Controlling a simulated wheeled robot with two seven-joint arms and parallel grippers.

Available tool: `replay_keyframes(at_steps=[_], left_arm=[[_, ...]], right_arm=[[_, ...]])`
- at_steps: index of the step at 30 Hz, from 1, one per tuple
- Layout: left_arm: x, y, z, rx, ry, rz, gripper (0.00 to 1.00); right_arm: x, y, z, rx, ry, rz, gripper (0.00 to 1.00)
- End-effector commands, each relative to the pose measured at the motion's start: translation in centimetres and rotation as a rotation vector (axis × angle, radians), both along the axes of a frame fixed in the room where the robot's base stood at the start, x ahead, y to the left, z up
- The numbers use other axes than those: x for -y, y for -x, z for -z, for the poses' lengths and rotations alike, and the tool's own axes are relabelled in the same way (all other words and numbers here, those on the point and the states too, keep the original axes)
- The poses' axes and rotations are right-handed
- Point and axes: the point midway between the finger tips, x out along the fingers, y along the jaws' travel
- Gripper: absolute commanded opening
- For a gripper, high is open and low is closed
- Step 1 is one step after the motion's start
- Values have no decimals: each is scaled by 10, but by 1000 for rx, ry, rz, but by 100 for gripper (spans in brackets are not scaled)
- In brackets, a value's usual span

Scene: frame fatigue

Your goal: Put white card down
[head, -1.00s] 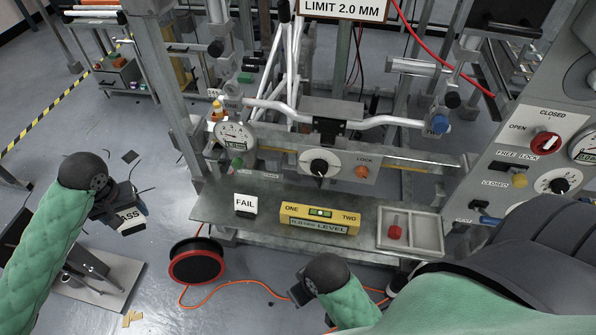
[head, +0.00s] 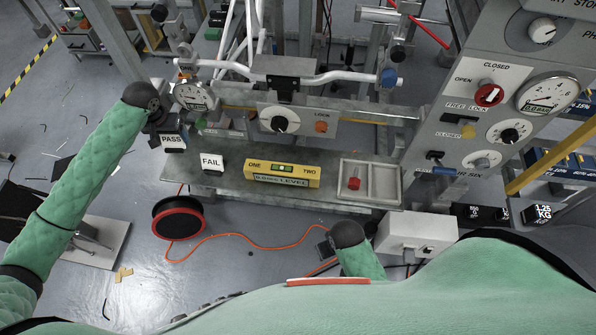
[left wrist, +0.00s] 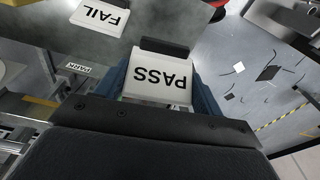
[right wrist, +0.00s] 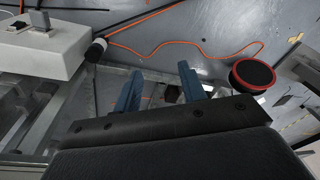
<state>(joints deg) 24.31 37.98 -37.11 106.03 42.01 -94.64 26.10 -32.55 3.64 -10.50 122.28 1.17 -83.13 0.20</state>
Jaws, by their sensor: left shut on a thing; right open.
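My left gripper (head: 170,136) is shut on the white card marked PASS (head: 172,142), which has a dark clip or base along one edge. In the head view it is by the left end of the grey metal shelf (head: 235,182). In the left wrist view the PASS card (left wrist: 158,82) sits between the blue fingers, overlapping the shelf's edge; its height above the shelf is unclear. A second white card marked FAIL (head: 211,161) stands on the shelf to its right. My right gripper (right wrist: 162,78) is open and empty, low in front of the shelf.
A yellow level (head: 284,174) and a grey tray with a red knob (head: 385,184) are on the shelf. A dial gauge (head: 194,95) is just behind the left gripper. A black and red reel (head: 178,218) and orange cable lie below.

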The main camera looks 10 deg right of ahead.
Motion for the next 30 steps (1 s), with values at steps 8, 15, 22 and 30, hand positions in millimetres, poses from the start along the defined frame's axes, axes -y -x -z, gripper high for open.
replay_keyframes(at_steps=[8, 15, 22, 30], left_arm=[[3, -4, -1, -1, 0, 118, 43], [3, -4, 10, -4, 0, 119, 43], [3, -3, 46, -4, 0, 120, 43], [2, -4, 69, -2, -2, 118, 43]], right_arm=[[-1, -5, -1, 22, -4, 3, 41], [0, -4, 8, 20, -2, 2, 41], [1, -3, 40, 19, 3, 2, 41], [3, 0, 61, 15, 6, 2, 41]])
